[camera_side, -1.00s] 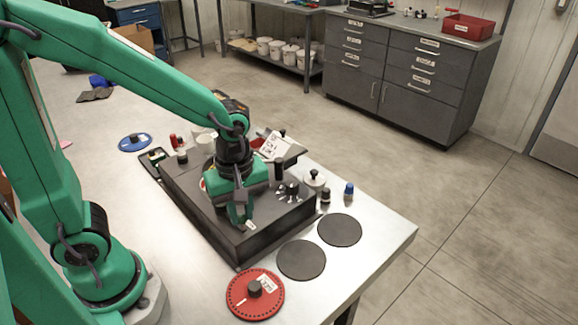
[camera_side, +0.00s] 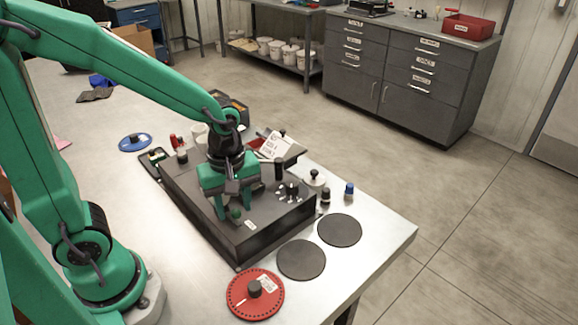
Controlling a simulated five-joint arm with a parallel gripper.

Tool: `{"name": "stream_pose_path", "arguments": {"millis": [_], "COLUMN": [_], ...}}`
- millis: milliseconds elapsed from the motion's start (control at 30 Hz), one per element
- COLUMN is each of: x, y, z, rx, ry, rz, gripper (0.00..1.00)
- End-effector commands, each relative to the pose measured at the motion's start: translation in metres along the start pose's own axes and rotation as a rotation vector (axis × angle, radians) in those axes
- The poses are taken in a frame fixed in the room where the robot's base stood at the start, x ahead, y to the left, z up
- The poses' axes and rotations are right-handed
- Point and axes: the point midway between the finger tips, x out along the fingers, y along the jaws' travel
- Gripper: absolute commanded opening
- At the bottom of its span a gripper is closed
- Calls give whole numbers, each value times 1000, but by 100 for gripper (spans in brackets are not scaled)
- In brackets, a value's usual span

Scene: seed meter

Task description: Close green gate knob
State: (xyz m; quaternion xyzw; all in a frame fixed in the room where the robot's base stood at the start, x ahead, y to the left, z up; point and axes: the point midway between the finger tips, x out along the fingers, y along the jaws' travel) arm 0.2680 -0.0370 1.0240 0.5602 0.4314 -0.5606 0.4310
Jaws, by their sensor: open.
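The seed meter (camera_side: 262,236) is a dark grey box on the metal table. A small green knob (camera_side: 236,214) shows on its top, near the front edge, beside a white label (camera_side: 250,225). I take it for the green gate knob. My gripper (camera_side: 232,209) is over the box with its fingers pointing down and spread, close around or just behind the knob. I cannot tell whether a finger touches it. The gripper body hides part of the box top behind it.
A black star-shaped knob (camera_side: 290,190) and a dark post (camera_side: 280,169) stand on the box to the right. A red disc (camera_side: 240,301) and two dark discs (camera_side: 301,260), (camera_side: 340,230) lie in front. A blue-capped bottle (camera_side: 349,191) stands at right, a blue disc (camera_side: 135,142) at left.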

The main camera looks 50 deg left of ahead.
Motion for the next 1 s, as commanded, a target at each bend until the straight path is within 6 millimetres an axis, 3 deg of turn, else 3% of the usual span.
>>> {"name": "stream_pose_path", "arguments": {"millis": [267,800,1000], "x": [-8,-67,-78], "y": [1,1,0], "z": [0,0,0], "rx": [1,0,0], "ry": [0,0,0], "rz": [3,4,0], "gripper": [41,41,41]}}
